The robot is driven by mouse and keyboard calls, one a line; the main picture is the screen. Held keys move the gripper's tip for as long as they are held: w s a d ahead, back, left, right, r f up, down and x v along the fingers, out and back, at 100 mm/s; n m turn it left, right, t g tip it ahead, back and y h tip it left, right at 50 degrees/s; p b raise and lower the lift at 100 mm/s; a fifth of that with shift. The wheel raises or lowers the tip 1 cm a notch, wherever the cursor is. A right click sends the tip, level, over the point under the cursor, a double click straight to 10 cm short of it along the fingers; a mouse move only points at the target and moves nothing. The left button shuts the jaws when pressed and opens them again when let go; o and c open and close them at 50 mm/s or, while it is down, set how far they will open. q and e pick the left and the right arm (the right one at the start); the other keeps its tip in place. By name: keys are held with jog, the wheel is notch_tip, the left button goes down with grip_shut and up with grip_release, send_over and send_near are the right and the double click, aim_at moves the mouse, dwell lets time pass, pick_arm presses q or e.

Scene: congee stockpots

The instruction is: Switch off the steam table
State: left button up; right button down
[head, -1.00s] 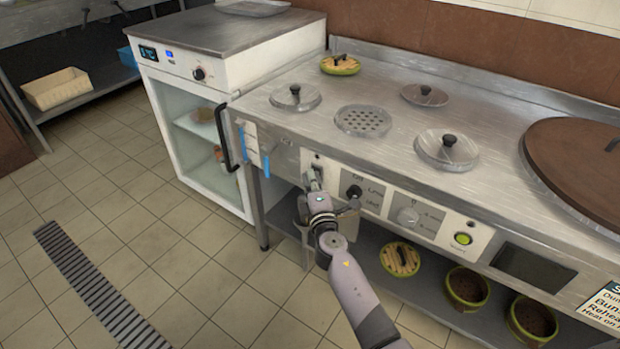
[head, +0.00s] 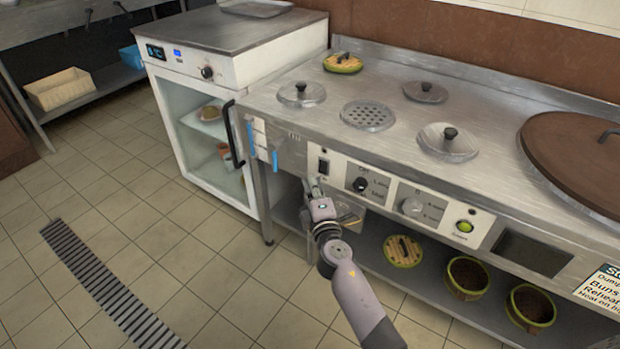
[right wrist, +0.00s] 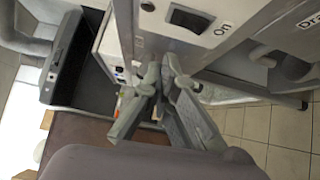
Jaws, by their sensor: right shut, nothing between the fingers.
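The steam table (head: 470,89) is a long steel counter with a front control panel. At the panel's left end is a dark rocker switch (head: 323,166). It also shows in the right wrist view as a black rocker (right wrist: 190,19) with "On" printed beside it; which way it is pressed is hard to tell. My right gripper (head: 315,185) is shut and empty, just below and slightly left of the switch, apart from it. My left gripper is out of view.
A white glass-door cabinet (head: 190,90) with a dark handle stands to the left. Blue-handled items (head: 250,138) hang at the table's left front corner. Steamer baskets (head: 467,278) sit on the lower shelf. The tiled floor (head: 130,215) at left is open.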

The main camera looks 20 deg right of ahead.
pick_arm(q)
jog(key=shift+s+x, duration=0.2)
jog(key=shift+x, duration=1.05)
pick_arm(e)
jog(key=s, duration=0.7)
jog(key=shift+s+a+r, duration=0.15)
jog(key=shift+a+r, duration=0.2)
jog(key=shift+a, duration=0.1)
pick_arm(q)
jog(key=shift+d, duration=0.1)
